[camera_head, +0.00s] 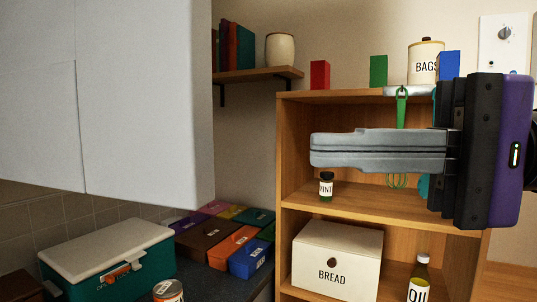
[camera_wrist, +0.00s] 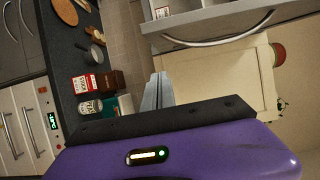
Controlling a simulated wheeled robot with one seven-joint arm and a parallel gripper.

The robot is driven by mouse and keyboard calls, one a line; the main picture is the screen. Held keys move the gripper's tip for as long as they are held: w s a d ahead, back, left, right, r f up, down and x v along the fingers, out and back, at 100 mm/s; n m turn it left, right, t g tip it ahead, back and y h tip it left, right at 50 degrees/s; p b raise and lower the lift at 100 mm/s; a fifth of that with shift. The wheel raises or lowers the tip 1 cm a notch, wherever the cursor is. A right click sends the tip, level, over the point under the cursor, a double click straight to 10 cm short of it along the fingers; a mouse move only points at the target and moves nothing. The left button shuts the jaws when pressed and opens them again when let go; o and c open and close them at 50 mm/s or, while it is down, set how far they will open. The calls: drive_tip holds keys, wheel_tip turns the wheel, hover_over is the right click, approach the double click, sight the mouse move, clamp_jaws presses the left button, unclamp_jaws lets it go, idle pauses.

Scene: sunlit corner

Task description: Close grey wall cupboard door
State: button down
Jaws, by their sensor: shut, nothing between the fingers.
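The grey wall cupboard (camera_head: 40,110) fills the upper left of the head view as large plain grey panels; which of them is the door I cannot tell there. In the wrist view its door (camera_wrist: 245,30), with a long curved metal handle (camera_wrist: 215,40), is seen obliquely at the top. A labelled item (camera_wrist: 162,12) shows behind the door's edge, so the door appears to stand open. My gripper (camera_head: 312,150) is shut and empty, pointing left, with a clear picture gap to the cupboard's right edge. Its fingers (camera_wrist: 158,90) also show in the wrist view.
A wooden shelf unit (camera_head: 295,97) with a bread box (camera_head: 336,262) and bottles stands behind my gripper. A small wall shelf (camera_head: 260,74) is beyond the cupboard. The counter below holds a green case (camera_head: 115,275) and several coloured boxes (camera_head: 230,240).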

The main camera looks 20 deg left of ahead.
sight(199, 158)
drive_tip(key=s+a, duration=0.2)
drive_tip(key=s+a+p, duration=0.1)
drive_tip(key=s+a, duration=0.1)
drive_tip(key=a, duration=0.1)
drive_tip(key=s+a+p, duration=0.1)
drive_tip(key=s+a, duration=0.1)
drive_tip(key=a, duration=0.1)
drive_tip(key=shift+s+a, duration=0.1)
drive_tip(key=shift+a, duration=0.1)
drive_tip(key=shift+s, duration=0.45)
